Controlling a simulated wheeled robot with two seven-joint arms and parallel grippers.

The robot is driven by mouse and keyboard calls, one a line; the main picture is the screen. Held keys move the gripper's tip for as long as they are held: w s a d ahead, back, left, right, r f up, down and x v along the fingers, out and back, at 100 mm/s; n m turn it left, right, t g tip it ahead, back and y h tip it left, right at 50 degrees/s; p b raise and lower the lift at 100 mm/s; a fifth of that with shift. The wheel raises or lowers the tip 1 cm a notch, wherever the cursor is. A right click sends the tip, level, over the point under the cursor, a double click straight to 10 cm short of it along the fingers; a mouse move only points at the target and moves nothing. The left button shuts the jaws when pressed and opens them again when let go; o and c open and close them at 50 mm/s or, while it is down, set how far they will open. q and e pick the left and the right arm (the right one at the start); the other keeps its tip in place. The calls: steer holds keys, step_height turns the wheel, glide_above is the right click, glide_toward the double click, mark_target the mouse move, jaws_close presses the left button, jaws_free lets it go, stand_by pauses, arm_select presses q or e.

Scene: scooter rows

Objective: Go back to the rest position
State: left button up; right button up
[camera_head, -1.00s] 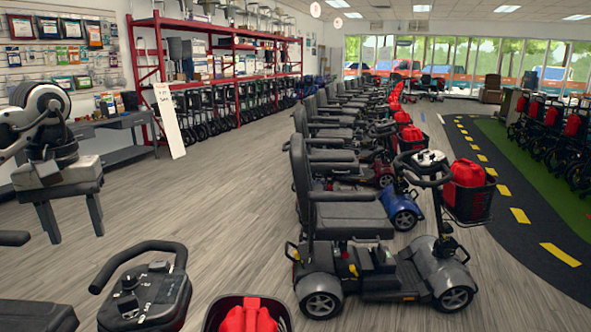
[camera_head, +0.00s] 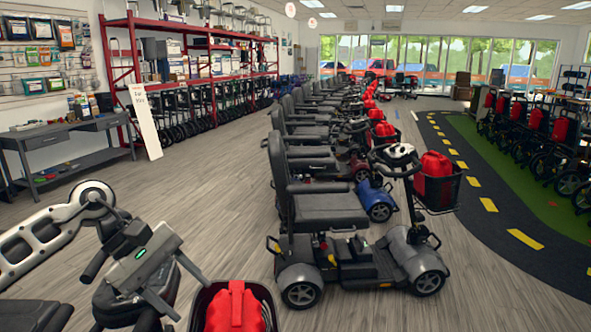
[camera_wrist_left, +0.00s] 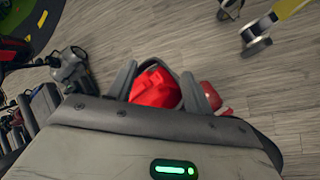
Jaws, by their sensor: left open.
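My left gripper (camera_head: 192,290) is low at the left of the head view, tilted, with its two dark fingers apart and nothing between them. It hangs in front of the nearest scooter's handlebar (camera_head: 92,266) and hides most of its control panel. A red bag (camera_head: 237,308) sits in that scooter's basket, just right of the fingers in the picture. In the left wrist view, the fingers (camera_wrist_left: 160,75) are spread and the red bag (camera_wrist_left: 155,92) shows beyond them. I cannot tell how far apart they are. My right gripper is not in view.
A row of scooters with a grey one (camera_head: 350,250) in front stands right of the gripper. A grey workbench (camera_head: 70,150) and red shelving (camera_head: 190,80) line the left wall. Open wood floor (camera_head: 200,190) lies between them.

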arm_select(q)
steer(key=s+d+f+n+t+h, duration=0.1)
steer(key=s+d+n+t+h, duration=0.1)
steer(key=d+n+t+h, duration=0.75)
steer(key=s+d+n+h, duration=0.2)
steer(key=d+n, duration=0.4)
steer(key=n, duration=0.9)
steer(key=s+a+f+m+y, duration=0.3)
steer(key=f+m, duration=0.5)
steer(key=m, duration=0.3)
steer(key=s+a+f+m+t+y, duration=0.1)
steer(key=s+a+f+m+y, duration=0.3)
steer(key=m, duration=0.8)
steer(key=s+a+f+m+y, duration=0.4)
steer(key=s+f+m+y, duration=0.3)
steer(key=f+m, duration=0.5)
steer(key=shift+f+y, duration=0.3)
steer(key=shift+y, duration=0.85)
steer(key=shift+a+m+t, duration=0.1)
steer(key=shift+m+t, duration=0.15)
